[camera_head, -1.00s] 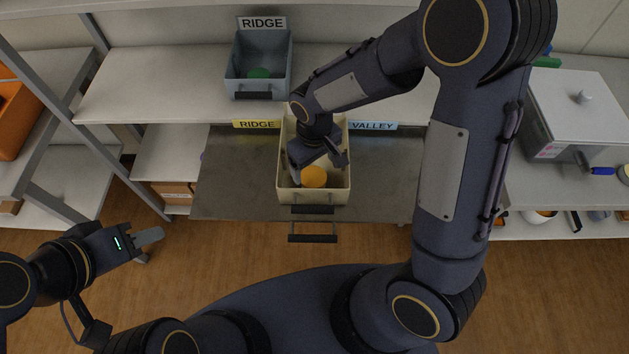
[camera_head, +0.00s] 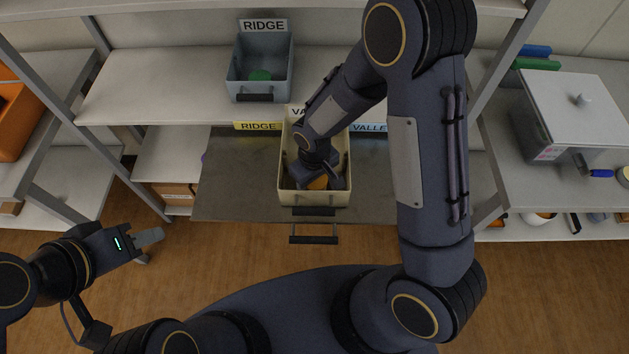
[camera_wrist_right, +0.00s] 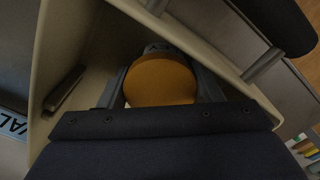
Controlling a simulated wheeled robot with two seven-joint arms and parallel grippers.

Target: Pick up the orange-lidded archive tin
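The orange-lidded archive tin (camera_head: 318,183) sits inside the cream bin (camera_head: 314,198), mostly hidden by my right gripper in the head view. In the right wrist view the round orange lid (camera_wrist_right: 160,80) lies between the two fingers of my right gripper (camera_wrist_right: 163,85). The fingers are spread on either side of the tin; I cannot see clear contact. In the head view my right gripper (camera_head: 322,178) is down in the bin over the tin. My left gripper (camera_head: 148,244) is far off at the lower left, empty; its finger gap is hard to make out.
The cream bin stands on a pulled-out grey shelf (camera_head: 235,185) with RIDGE and VALLEY labels. A grey bin (camera_head: 259,70) with a green-lidded item is on the upper shelf. A white-lidded box (camera_head: 575,105) stands at right. The bin walls are close around my right gripper.

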